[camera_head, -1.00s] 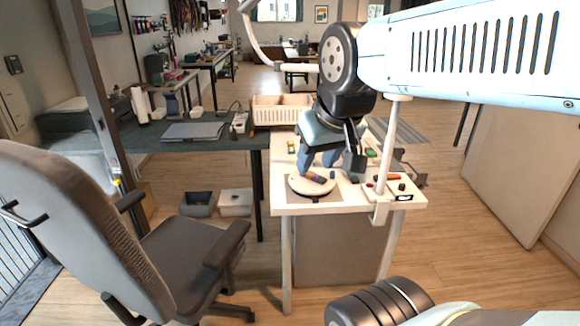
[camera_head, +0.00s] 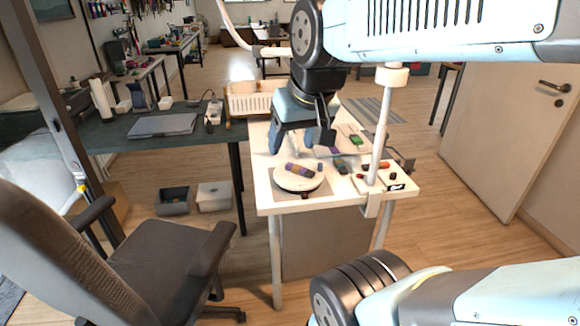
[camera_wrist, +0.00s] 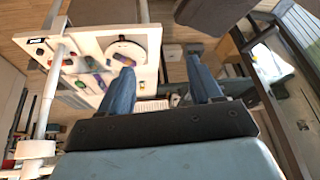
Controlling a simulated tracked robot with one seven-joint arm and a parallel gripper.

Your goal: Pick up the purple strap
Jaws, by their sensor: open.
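A round white disc (camera_head: 298,186) stands on the front part of the white table. A short banded piece in purple and orange (camera_head: 300,171) lies on it; it also shows in the wrist view (camera_wrist: 124,60). A flat purple strip (camera_head: 328,150) lies farther back on the table, partly behind my gripper; a purple strip also shows in the wrist view (camera_wrist: 98,82). I cannot tell for sure which is the purple strap. My gripper (camera_head: 301,146) is open and empty, above the table behind the disc. Its two blue fingers stand wide apart in the wrist view (camera_wrist: 160,66).
A white post (camera_head: 381,130) is clamped at the table's right front. Small dark, red and green items (camera_head: 355,140) lie on the right side. An office chair (camera_head: 150,262) stands front left.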

